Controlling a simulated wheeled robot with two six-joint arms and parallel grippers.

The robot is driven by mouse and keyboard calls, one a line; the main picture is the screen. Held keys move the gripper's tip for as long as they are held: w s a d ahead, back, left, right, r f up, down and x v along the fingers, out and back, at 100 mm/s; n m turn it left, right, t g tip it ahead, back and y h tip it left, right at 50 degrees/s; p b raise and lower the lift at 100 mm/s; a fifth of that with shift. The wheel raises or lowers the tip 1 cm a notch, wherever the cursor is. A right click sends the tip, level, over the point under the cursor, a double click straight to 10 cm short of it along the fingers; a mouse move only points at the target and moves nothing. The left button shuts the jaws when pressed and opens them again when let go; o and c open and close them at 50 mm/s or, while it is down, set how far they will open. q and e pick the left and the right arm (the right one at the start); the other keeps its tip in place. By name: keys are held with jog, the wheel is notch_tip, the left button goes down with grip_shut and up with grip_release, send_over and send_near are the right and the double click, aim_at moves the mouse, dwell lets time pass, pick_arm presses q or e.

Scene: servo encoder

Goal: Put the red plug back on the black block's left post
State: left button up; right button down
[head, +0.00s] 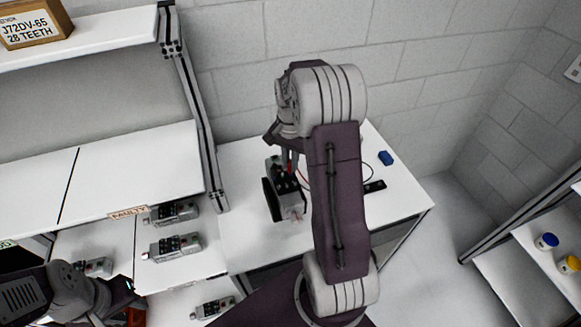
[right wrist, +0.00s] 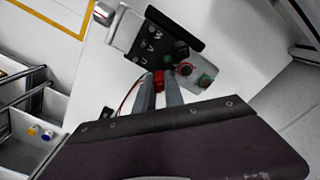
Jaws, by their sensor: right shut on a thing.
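The black block (head: 284,190) stands on the white table (head: 245,240) in the head view, as part of a grey and black servo unit. In the right wrist view the black block (right wrist: 155,42) has round dark posts or sockets on its face. My right gripper (right wrist: 158,88) is shut on the red plug (right wrist: 158,77), right by the block's edge. I cannot tell whether plug and post touch. In the head view the red plug (head: 291,167) shows as a small red spot below my wrist. My left gripper (head: 128,298) is at the lower left, its jaws unclear.
A blue item (head: 386,158) and a flat black strip (head: 374,187) lie on the table to the right. A red wire (head: 302,178) runs by the block. Shelves with several similar servo units (head: 175,246) stand to the left.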

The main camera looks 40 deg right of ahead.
jog(key=shift+w+r, duration=0.1)
jog(key=shift+r, duration=0.1)
jog(key=shift+r+p, duration=2.45)
jog(key=shift+p, duration=0.05)
jog(key=shift+f, duration=0.1)
